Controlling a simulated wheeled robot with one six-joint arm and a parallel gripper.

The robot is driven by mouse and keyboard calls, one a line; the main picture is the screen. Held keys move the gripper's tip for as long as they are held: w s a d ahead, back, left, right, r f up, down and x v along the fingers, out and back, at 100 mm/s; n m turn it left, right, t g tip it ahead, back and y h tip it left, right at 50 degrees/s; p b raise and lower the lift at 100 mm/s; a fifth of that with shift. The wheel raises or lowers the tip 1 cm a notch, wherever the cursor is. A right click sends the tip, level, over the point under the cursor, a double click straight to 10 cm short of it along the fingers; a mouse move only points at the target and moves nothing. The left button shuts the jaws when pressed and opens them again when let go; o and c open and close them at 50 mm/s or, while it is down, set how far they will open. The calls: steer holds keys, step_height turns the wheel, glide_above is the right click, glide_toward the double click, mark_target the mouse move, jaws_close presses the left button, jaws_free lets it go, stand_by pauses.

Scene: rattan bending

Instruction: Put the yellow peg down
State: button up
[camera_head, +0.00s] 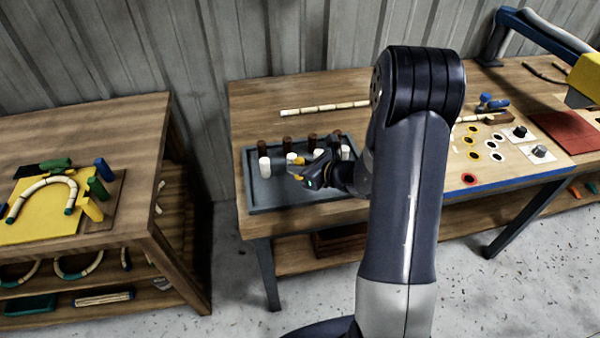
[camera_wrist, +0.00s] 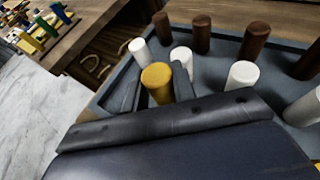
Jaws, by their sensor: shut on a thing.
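The yellow peg (camera_wrist: 157,80) is between the two fingers of my gripper (camera_wrist: 156,92) in the wrist view, its round top facing the camera. In the head view my gripper (camera_head: 303,172) is low over the grey tray (camera_head: 262,199), and a bit of the yellow peg (camera_head: 299,160) shows at its tip. My gripper is shut on the yellow peg. A white peg (camera_wrist: 182,58) stands just behind it. The lower end of the yellow peg is hidden, so I cannot tell whether it touches the tray floor.
Several white and brown pegs stand around in the tray, such as a white peg (camera_wrist: 242,75) and a brown peg (camera_wrist: 201,34). A peg board (camera_head: 500,150) with ringed holes lies right of my arm. A jointed rattan rod (camera_head: 325,107) lies behind the tray. The tray's front left is bare.

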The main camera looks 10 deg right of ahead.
steer(key=shift+f, duration=1.8)
steer(key=shift+f, duration=0.1)
steer(key=shift+f, duration=0.15)
steer(key=o, duration=1)
steer(key=shift+c, duration=0.2)
steer(key=shift+r, duration=0.2)
steer(key=shift+r, duration=0.2)
steer(key=b+v, duration=0.2)
steer(key=v, duration=1)
steer(key=shift+f, duration=0.2)
